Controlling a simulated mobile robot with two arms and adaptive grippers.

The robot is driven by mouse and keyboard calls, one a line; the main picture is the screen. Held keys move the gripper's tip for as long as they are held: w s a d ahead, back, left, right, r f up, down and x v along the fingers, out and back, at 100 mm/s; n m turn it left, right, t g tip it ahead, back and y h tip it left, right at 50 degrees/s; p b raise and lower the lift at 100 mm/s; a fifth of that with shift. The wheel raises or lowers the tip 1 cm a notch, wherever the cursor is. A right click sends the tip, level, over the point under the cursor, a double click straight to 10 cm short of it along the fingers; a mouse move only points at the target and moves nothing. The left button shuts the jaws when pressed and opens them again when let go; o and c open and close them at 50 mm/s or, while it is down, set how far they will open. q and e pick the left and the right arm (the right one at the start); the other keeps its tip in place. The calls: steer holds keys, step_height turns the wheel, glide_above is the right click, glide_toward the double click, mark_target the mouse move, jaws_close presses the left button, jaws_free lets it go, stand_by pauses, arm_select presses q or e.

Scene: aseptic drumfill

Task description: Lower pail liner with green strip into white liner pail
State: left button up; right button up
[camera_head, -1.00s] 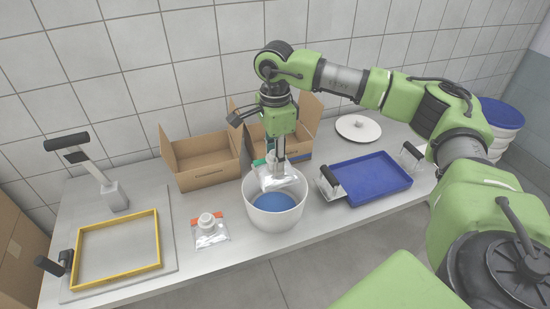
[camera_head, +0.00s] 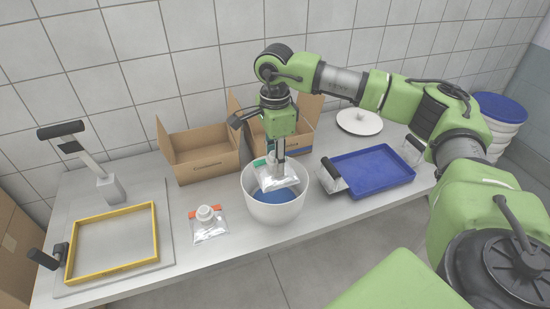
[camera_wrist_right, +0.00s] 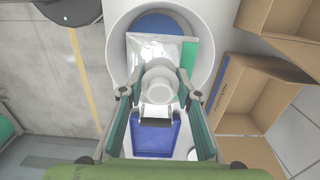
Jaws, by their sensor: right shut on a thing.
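The pail liner with the green strip (camera_head: 276,177) is a clear, shiny bag with a white spout. My right gripper (camera_head: 281,156) is shut on it at the spout, and its fingers show on both sides of the spout in the right wrist view (camera_wrist_right: 158,95). The liner hangs at the mouth of the white liner pail (camera_head: 277,213), its lower part inside the rim. The pail stands upright with a blue bottom inside; its rim also shows in the right wrist view (camera_wrist_right: 206,50). I cannot tell whether the liner touches the pail. My left gripper is not in view.
A liner with an orange strip (camera_head: 209,230) lies left of the pail. Open cardboard boxes (camera_head: 207,173) stand behind. A blue tray (camera_head: 372,172) with handles is at the right, a white lid (camera_head: 359,122) behind it. A yellow frame (camera_head: 112,268) lies at the left.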

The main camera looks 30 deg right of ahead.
steer(key=shift+f+b, duration=2.25)
steer(key=shift+f, duration=1)
steer(key=shift+f+b, duration=1.35)
steer(key=shift+f, duration=0.55)
steer(key=o, duration=1.2)
step_height(320, 180, up, 12)
steer(key=shift+r, duration=0.1)
